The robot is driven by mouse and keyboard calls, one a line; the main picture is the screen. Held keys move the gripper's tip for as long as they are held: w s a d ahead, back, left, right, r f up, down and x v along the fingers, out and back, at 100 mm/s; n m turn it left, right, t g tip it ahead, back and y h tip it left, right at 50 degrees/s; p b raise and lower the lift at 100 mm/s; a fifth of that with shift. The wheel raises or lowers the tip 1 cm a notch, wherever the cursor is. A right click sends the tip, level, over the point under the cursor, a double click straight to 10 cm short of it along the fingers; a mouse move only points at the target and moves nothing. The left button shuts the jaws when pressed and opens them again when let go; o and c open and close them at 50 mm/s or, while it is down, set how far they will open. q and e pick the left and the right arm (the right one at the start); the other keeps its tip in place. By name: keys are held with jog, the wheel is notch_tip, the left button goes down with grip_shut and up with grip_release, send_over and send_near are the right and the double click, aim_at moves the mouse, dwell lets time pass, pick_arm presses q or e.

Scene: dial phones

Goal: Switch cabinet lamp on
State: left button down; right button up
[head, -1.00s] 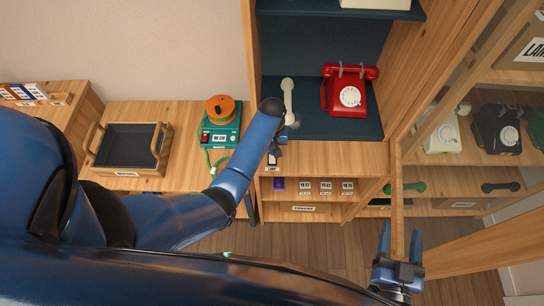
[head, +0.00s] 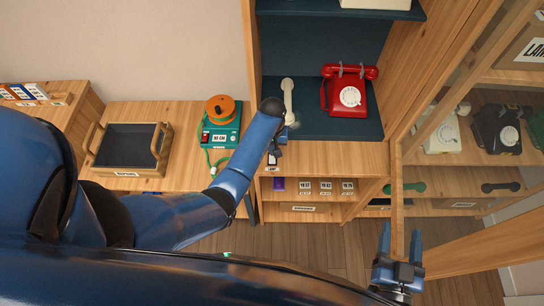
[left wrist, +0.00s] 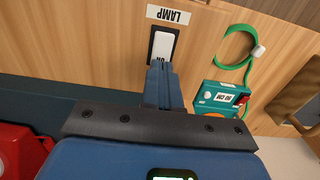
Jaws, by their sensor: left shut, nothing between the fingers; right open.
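The cabinet lamp switch is a white rocker in a dark frame on the wooden cabinet front (left wrist: 161,45). A white LAMP label (left wrist: 176,15) sits beside it, and an ON mark is partly visible at the rocker end nearest my gripper. My left gripper (left wrist: 163,78) is shut and empty, its fingertips at that end of the switch; I cannot tell whether they touch. In the head view, my left gripper (head: 282,134) is at the cabinet's front edge, partly hidden by its arm.
A red dial phone (head: 348,92) stands on the dark cabinet shelf beside a pale handset (head: 288,98). A teal device (head: 219,126) with an orange reel and green cable stands left of the cabinet, near a wooden tray (head: 108,167). Glass-fronted shelves with phones are at right.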

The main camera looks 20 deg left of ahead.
pick_arm(q)
jog(key=shift+f+b, duration=0.7)
jog(key=shift+f, duration=0.3)
dwell(1.1)
jog(key=shift+s+r, duration=0.1)
jog(key=shift+r+p, duration=0.8)
jog(key=shift+p, duration=0.2)
jog(key=shift+r+p, duration=0.9)
jog(key=shift+r, duration=0.05)
notch_tip(320, 180, up, 3)
jog(key=p, duration=0.3)
jog(key=shift+r, duration=0.2)
